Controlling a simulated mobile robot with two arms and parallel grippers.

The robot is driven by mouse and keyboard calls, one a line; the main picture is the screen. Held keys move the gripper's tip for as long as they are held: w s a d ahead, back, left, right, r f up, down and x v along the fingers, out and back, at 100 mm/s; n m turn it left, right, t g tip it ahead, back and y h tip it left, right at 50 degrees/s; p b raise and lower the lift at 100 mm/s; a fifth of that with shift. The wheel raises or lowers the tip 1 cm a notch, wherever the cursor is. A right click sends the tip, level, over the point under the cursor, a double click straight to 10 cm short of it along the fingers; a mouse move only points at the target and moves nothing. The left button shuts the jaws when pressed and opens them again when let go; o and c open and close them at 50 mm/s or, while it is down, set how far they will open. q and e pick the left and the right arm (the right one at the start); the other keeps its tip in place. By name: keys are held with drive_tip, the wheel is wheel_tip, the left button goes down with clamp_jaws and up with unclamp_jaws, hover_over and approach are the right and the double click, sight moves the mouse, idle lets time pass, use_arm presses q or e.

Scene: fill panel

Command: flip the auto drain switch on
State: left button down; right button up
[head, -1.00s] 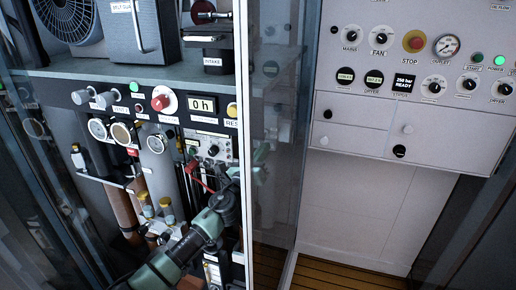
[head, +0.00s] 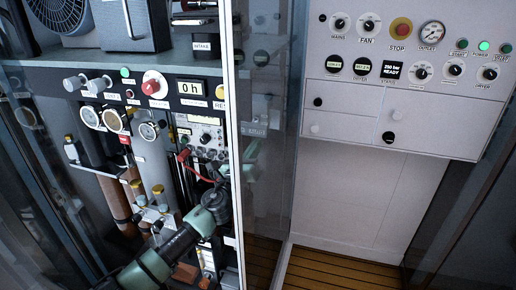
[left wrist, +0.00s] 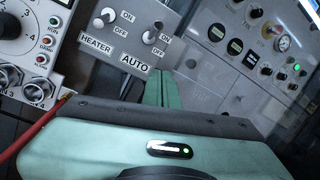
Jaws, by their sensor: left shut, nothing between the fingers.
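The AUTO switch (left wrist: 152,35) is a small silver toggle on a grey plate, with ON and OFF marked beside it. Its lever points to the upper right in the left wrist view, but I cannot tell which setting it is in. "AUTO" is readable; any word after it is hidden. My left gripper (left wrist: 165,88) has its green fingers shut and empty, with their tips just below and right of the toggle, seemingly apart from it. In the head view my left gripper (head: 218,192) reaches low into the equipment cabinet; its fingertips are hard to make out. My right gripper is not in view.
A similar HEATER toggle (left wrist: 101,20) sits left of the AUTO one. A red cable (left wrist: 40,128) runs close beside my left gripper. A glass door edge (head: 236,130) stands just right of the gripper. A white control panel (head: 350,110) is further right.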

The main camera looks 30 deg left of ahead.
use_arm(q)
drive_tip(key=s+r+p, duration=0.1)
drive_tip(key=s+r, duration=0.4)
drive_tip(key=s, duration=0.1)
drive_tip(key=shift+s+r, duration=0.4)
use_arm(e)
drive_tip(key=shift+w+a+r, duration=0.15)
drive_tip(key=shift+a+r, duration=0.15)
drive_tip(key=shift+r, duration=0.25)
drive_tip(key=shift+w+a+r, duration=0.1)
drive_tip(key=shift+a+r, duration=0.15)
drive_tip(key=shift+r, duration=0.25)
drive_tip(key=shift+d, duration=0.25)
